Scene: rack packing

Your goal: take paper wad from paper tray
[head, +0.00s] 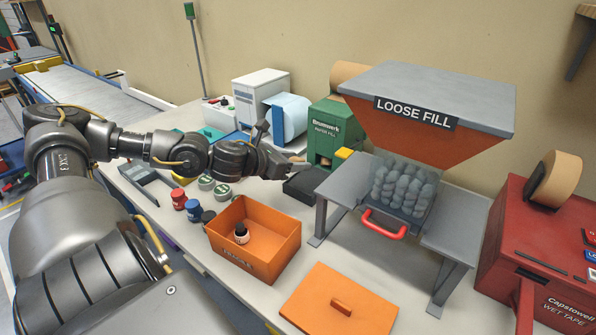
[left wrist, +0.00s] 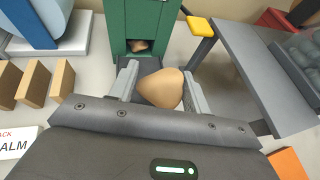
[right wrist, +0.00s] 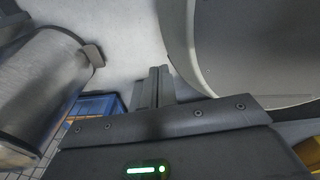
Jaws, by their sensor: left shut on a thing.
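The tan paper wad (left wrist: 161,89) sits between the two fingers of my left gripper (left wrist: 160,92), which is shut on it. In the head view my left gripper (head: 294,162) is over the dark paper tray (head: 303,188) in front of the green paper fill machine (head: 331,130). Part of the tray (left wrist: 150,65) shows behind the wad in the left wrist view; whether the wad touches it is hidden. My right gripper (right wrist: 158,84) shows only in the right wrist view, fingers together and empty.
An open orange box (head: 283,258) holds a small dark bottle (head: 241,233); its lid (head: 340,305) lies to the right. The grey loose fill stand (head: 330,193) is close right of the tray. Jars (head: 179,199) stand left of the box. A red tape machine (head: 520,250) is far right.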

